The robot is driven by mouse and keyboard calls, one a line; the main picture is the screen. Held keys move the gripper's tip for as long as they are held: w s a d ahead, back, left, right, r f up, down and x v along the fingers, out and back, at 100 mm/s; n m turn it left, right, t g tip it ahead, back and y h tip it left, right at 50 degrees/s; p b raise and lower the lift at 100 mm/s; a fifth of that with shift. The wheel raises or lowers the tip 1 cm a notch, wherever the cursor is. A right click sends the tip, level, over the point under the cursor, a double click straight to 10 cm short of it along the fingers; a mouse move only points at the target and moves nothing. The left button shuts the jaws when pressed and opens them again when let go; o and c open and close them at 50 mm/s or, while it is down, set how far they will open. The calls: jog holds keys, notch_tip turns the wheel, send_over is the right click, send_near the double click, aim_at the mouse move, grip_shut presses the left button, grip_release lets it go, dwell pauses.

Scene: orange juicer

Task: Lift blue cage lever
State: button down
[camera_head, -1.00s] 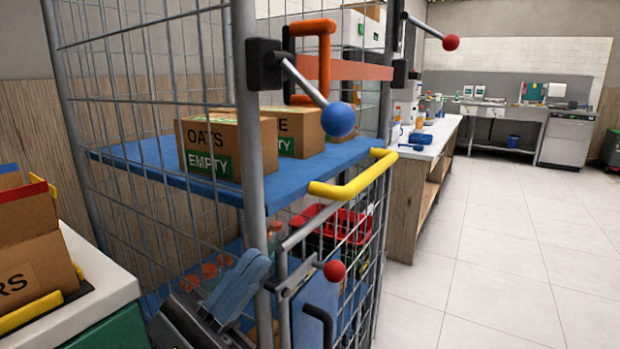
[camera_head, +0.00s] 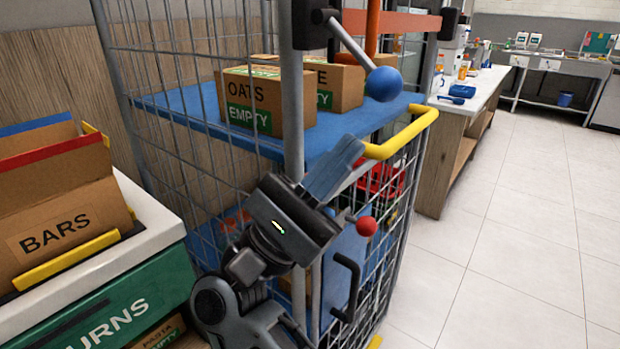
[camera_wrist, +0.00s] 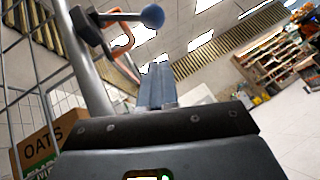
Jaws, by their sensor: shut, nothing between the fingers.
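The blue cage lever is a grey rod ending in a blue ball (camera_head: 383,83), pivoted on a black block at the cage's front post. It slopes down to the right in the head view. The ball also shows at the top of the wrist view (camera_wrist: 152,16). My gripper (camera_head: 350,150) is in front of the cage (camera_head: 291,100), below and a little left of the ball, and apart from it. Its blue-grey fingers point up and are shut with nothing between them. In the wrist view the fingers (camera_wrist: 157,85) point up below the ball.
A yellow bar (camera_head: 402,136) juts out just right of my fingers. A red-ball lever (camera_head: 366,226) is close below right. Cartons marked OATS (camera_head: 268,98) stand on the cage's blue shelf. A BARS box (camera_head: 60,215) is at left. The floor at right is clear.

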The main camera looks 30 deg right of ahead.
aim_at(359, 54)
jog(key=shift+s+r+p, duration=0.25)
jog(key=shift+s+r, duration=0.05)
jog(key=shift+r, duration=0.35)
jog(key=shift+s+r+p, duration=0.25)
jog(key=shift+r, duration=0.35)
jog(key=shift+s+r+p, duration=0.25)
jog(key=shift+s+r, duration=0.05)
jog(key=shift+r, duration=0.35)
jog(key=shift+n, duration=0.3)
